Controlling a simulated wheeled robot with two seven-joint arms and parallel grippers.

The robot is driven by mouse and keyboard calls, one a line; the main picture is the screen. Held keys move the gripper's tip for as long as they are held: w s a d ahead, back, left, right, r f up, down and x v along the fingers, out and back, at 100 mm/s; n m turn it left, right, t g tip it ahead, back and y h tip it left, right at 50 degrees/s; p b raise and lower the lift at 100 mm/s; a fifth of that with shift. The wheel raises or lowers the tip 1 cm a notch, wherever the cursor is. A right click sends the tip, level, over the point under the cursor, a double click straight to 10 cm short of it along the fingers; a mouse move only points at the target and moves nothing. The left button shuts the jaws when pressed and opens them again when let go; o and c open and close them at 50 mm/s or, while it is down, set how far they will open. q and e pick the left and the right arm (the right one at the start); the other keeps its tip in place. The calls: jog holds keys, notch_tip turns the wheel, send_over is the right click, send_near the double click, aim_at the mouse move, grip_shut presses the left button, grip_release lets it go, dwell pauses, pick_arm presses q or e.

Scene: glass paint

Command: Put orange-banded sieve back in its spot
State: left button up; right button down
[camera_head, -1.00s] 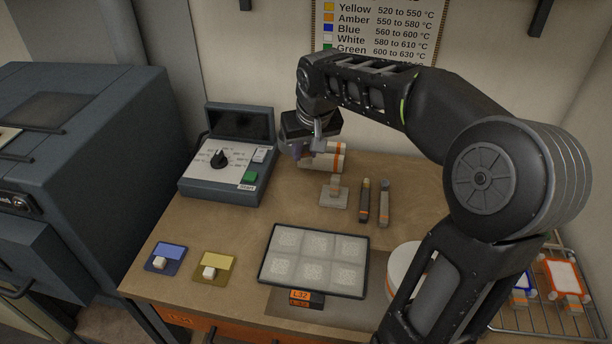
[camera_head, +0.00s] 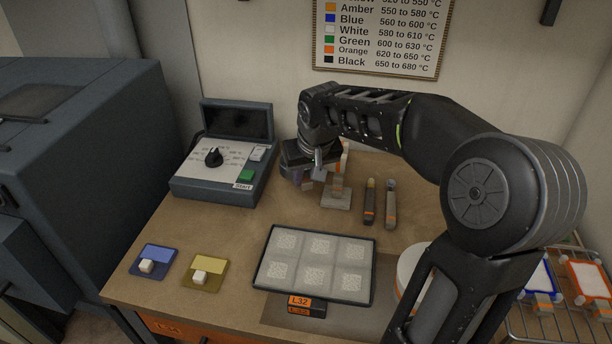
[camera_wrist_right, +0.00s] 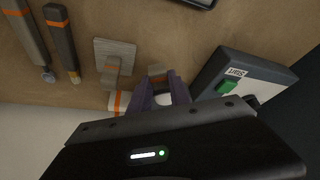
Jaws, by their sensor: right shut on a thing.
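My right gripper (camera_head: 308,184) points down over the back of the bench, between the control box and a small grey stand. It also shows in the right wrist view (camera_wrist_right: 162,84). Its fingers are shut on a small grey-brown part with a dull orange tint (camera_wrist_right: 157,71), which I take as the orange-banded sieve. Most of it is hidden by the fingers and the gripper body. I cannot tell whether it touches the bench. My left gripper is not in view.
The grey stand (camera_head: 336,199) is just right of the gripper. A white cylinder with orange bands (camera_wrist_right: 118,102) is behind it. Two orange-banded tools (camera_head: 370,203) lie further right. The control box (camera_head: 222,170) is left. A framed tray (camera_head: 258,284) lies in front.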

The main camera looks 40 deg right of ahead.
aim_at(307, 188)
jog(key=shift+f+b, duration=1.65)
jog(key=shift+f, duration=0.7)
jog(key=shift+s+f+b, duration=0.1)
jog(key=shift+f+b, duration=0.45)
jog(key=shift+b, duration=0.15)
jog(key=c, duration=1.1)
grip_release()
jog(key=shift+c, duration=0.2)
jog(key=v, duration=0.7)
jog(key=shift+s+r, duration=0.15)
jog(key=shift+r, duration=0.2)
jog(key=shift+a, duration=0.1)
